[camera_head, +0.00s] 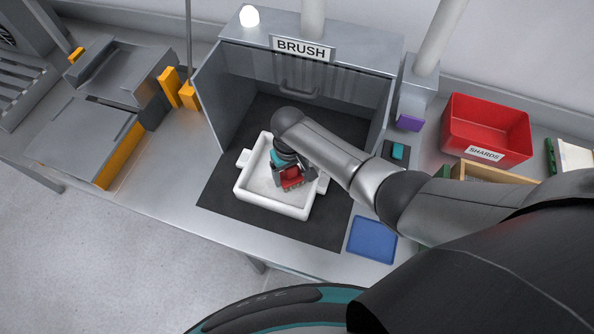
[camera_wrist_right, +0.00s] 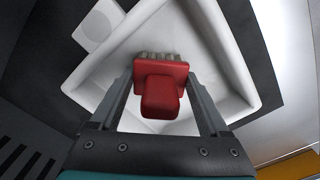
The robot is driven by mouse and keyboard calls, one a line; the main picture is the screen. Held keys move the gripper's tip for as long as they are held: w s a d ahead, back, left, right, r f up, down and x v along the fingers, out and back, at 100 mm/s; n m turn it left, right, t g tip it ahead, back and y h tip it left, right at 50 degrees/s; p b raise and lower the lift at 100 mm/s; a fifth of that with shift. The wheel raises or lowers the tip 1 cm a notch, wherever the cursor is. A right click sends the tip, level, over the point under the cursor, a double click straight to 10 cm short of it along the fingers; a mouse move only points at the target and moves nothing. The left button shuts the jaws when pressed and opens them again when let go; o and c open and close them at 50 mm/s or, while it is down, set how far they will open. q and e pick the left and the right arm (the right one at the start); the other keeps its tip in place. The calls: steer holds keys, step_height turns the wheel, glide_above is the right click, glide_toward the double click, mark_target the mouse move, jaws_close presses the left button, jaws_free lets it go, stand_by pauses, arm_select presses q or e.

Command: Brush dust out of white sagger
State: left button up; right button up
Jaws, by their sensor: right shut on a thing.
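The white sagger (camera_head: 262,201) is a square open tray with side lugs. It sits on the dark mat (camera_head: 330,225) at the front of the brush booth. My right gripper (camera_head: 291,181) is over the inside of the sagger and is shut on a red brush (camera_head: 292,176). In the right wrist view, the red brush (camera_wrist_right: 160,85) is between the two fingers, its bristles toward the sagger floor. Whether the bristles touch the floor I cannot tell. The sagger (camera_wrist_right: 215,60) surrounds it there. Dust is hard to make out. My left gripper is not in view.
The grey booth (camera_head: 300,62) marked BRUSH stands behind the sagger. A blue tray (camera_head: 372,240) lies to the right near the table edge. A red SHARDS bin (camera_head: 487,125) and a wooden box (camera_head: 495,172) are further right. A grey machine (camera_head: 85,140) with orange parts stands left.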

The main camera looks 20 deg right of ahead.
steer(key=shift+w+a+f+b, duration=0.1)
steer(key=shift+w+a+b, duration=0.15)
steer(key=shift+a, duration=1)
steer(key=shift+w+a+f+b, duration=0.15)
steer(key=shift+a+b, duration=0.1)
steer(key=shift+a, duration=0.95)
